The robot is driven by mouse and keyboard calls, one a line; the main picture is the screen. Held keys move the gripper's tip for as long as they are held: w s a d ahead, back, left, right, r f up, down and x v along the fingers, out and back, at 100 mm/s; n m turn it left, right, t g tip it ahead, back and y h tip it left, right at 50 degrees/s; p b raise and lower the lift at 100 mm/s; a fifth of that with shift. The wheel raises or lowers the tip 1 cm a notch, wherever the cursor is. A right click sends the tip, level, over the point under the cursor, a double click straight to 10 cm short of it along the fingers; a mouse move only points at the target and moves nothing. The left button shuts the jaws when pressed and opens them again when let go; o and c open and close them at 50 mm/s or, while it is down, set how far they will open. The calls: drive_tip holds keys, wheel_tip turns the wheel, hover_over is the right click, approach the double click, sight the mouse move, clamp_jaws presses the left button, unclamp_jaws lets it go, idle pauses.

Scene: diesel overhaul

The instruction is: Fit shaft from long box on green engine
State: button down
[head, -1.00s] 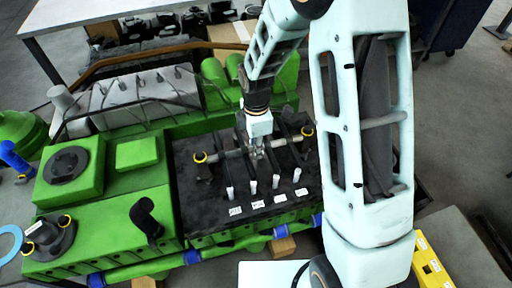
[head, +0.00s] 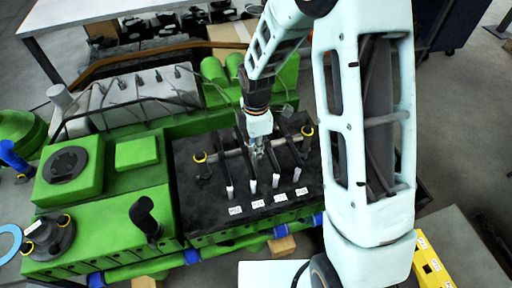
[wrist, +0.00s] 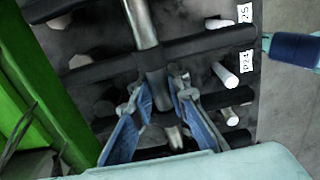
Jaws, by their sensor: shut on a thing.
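The green engine (head: 95,245) fills the left and middle of the head view, with a dark top deck (head: 215,215) on its right part. A grey shaft (head: 230,155) lies across this deck, between two yellow-ringed posts (head: 200,157). I cannot tell whether it rests in them. My gripper (head: 258,152) is shut on the shaft near its middle. In the wrist view, the blue-padded fingers (wrist: 158,92) sit either side of a dark part of the shaft (wrist: 143,28).
Dark bars (wrist: 215,43) cross the deck beside the gripper, and several white pegs (head: 276,181) stand along its front with labels. A black bent pipe (head: 146,216) rises left of the deck. A yellow box (head: 432,265) is at lower right.

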drive_tip(key=shift+w+f+b, duration=0.1)
drive_tip(key=shift+f+b, duration=0.5)
drive_tip(key=shift+f, duration=0.15)
idle(1.0)
drive_tip(key=c, duration=1.9)
unclamp_jaws()
drive_tip(key=shift+o, duration=0.5)
drive_tip(key=shift+f, duration=0.1)
wheel_tip(320, 180, up, 12)
drive_tip(key=shift+r, duration=0.1)
